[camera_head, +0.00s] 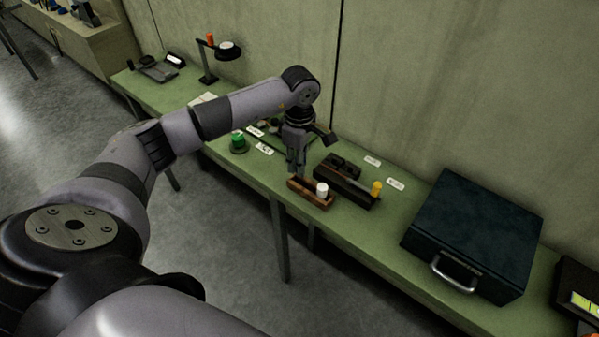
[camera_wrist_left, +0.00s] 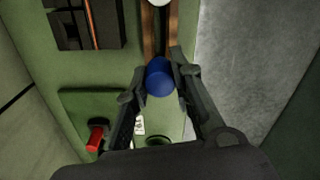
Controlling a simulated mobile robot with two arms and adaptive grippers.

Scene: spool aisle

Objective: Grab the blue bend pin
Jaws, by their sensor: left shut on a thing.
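The blue bend pin (camera_wrist_left: 160,77) shows in the left wrist view as a round blue top between the fingers of my left gripper (camera_wrist_left: 158,84). The fingers are shut on it from both sides. It is at one end of a narrow brown wooden rack (camera_head: 311,193). I cannot tell whether the pin is still seated in the rack. In the head view my left gripper (camera_head: 297,170) points down over the rack's left end, and the blue pin is hidden there. My right gripper is not in view.
A white pin (camera_head: 322,189) stands in the rack's other end. A dark block with a yellow pin (camera_head: 376,187) sits behind. A green pin (camera_head: 238,142) stands left, and a red pin (camera_wrist_left: 95,138) is on a green plate. A large dark case (camera_head: 475,230) stands right.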

